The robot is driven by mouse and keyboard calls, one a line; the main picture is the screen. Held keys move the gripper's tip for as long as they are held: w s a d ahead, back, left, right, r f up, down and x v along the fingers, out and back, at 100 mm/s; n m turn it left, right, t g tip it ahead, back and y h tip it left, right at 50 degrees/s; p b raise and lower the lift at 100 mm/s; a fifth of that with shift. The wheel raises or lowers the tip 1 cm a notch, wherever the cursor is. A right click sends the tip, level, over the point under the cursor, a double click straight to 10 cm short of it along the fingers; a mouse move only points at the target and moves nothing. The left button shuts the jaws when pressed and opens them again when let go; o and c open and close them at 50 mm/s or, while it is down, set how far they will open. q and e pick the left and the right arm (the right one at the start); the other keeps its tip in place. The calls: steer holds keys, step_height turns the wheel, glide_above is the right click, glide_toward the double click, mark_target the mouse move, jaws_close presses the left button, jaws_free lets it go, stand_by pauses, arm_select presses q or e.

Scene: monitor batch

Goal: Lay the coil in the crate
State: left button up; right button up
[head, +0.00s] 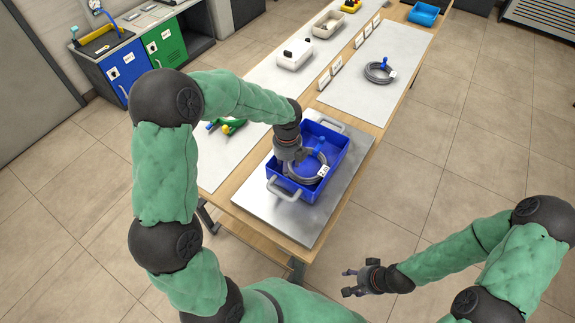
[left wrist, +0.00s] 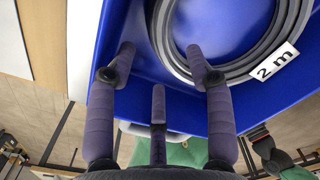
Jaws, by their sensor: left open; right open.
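A grey coil (head: 292,176) with a blue clip and a white tag lies in the near part of the blue crate (head: 342,157). In the left wrist view the coil (left wrist: 256,68) shows a "2 m" tag, inside the blue crate (left wrist: 135,38). My left gripper (head: 290,160) is over the crate and partly hides the coil. Its fingers (left wrist: 160,68) are spread with nothing between them; one fingertip overlaps the coil's edge, and I cannot tell if it touches. My right gripper (head: 352,281) is open and empty, beyond the table's right side.
The crate stands on a grey metal plate (head: 300,212) at the table's near end. Another grey coil (head: 379,75) lies on a pale mat farther back. Green-handled pliers (head: 228,126) lie left of the crate. A white bin (head: 294,54) and small label stands are beyond.

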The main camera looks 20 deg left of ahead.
arm_select(q)
step_height(320, 180, up, 12)
steer(key=p, duration=0.3)
steer(key=shift+r+p, duration=0.25)
steer(key=shift+p, duration=0.1)
steer(key=shift+r, duration=0.1)
